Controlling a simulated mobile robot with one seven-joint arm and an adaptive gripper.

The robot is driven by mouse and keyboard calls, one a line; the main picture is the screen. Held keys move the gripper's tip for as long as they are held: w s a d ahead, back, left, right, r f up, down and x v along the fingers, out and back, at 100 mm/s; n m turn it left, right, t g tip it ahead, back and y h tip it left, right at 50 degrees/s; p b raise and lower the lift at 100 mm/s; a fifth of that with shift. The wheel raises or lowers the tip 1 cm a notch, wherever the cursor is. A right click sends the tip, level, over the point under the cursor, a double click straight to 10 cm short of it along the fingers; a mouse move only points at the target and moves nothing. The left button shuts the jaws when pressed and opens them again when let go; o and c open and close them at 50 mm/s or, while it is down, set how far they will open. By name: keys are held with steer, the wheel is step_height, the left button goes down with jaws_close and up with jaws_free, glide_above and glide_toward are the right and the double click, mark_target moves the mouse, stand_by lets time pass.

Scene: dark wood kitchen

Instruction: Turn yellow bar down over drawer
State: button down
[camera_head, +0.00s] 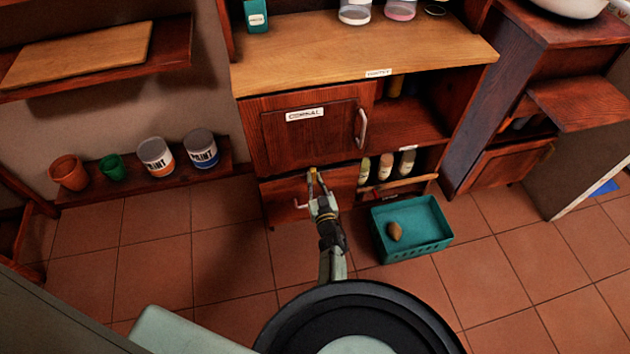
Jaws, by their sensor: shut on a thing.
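The yellow bar (312,173) is a small yellow piece at the top edge of the lower drawer front, just under the cabinet door labelled "CORNAL". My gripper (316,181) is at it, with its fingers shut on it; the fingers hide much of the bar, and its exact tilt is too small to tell. The drawer (336,186) is dark red wood and looks closed. Its pale handle (300,205) shows to the left of my gripper.
A teal basket (440,242) with a brown item (395,231) in it stands on the tiled floor right of my arm. The cabinet door (300,138) above is closed. Pots and paint cans (201,148) line a low shelf at left. Open floor lies left of my arm.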

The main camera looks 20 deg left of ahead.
steer(key=c, duration=1.6)
jaws_free()
steer(key=shift+o, duration=0.2)
steer(key=v, duration=1.2)
